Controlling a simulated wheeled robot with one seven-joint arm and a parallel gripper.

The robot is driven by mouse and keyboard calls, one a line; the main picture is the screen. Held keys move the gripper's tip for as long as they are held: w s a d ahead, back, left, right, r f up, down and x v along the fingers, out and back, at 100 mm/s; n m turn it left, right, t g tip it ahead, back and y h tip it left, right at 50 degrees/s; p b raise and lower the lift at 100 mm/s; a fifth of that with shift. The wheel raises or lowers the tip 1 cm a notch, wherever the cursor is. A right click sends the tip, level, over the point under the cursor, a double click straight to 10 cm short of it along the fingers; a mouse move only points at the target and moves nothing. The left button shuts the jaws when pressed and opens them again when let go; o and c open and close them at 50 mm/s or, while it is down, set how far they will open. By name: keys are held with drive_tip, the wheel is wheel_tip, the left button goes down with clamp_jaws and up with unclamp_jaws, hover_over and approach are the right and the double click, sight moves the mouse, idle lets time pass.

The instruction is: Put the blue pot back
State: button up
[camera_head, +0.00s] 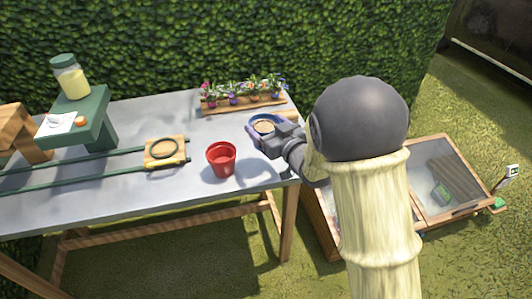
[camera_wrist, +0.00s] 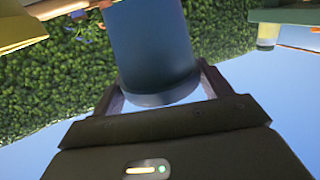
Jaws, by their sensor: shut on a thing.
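The blue pot (camera_head: 264,125) shows in the head view near the right end of the grey table, with brown fill visible at its top. My gripper (camera_head: 272,141) is shut on it from the near right side, and its jaws hide part of the pot. In the wrist view the blue pot (camera_wrist: 152,50) stands large between the two fingers of my gripper (camera_wrist: 158,92). I cannot tell whether the pot's base touches the table.
A red pot (camera_head: 221,159) stands left of my gripper. A wooden flower tray (camera_head: 215,108) lies behind. A wooden square with a ring (camera_head: 165,152) sits on green rails at left. A green stand (camera_head: 97,126) holds a yellow jar (camera_head: 72,82). Bare tabletop (camera_head: 110,200) lies in front.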

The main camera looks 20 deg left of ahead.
drive_tip(key=shift+f, duration=1.85)
drive_tip(key=shift+f+b, duration=0.4)
drive_tip(key=shift+f, duration=1.55)
drive_tip(key=o, duration=1.2)
drive_tip(key=shift+o, duration=0.2)
drive_tip(key=v, duration=1.2)
drive_tip(key=shift+b, duration=0.35)
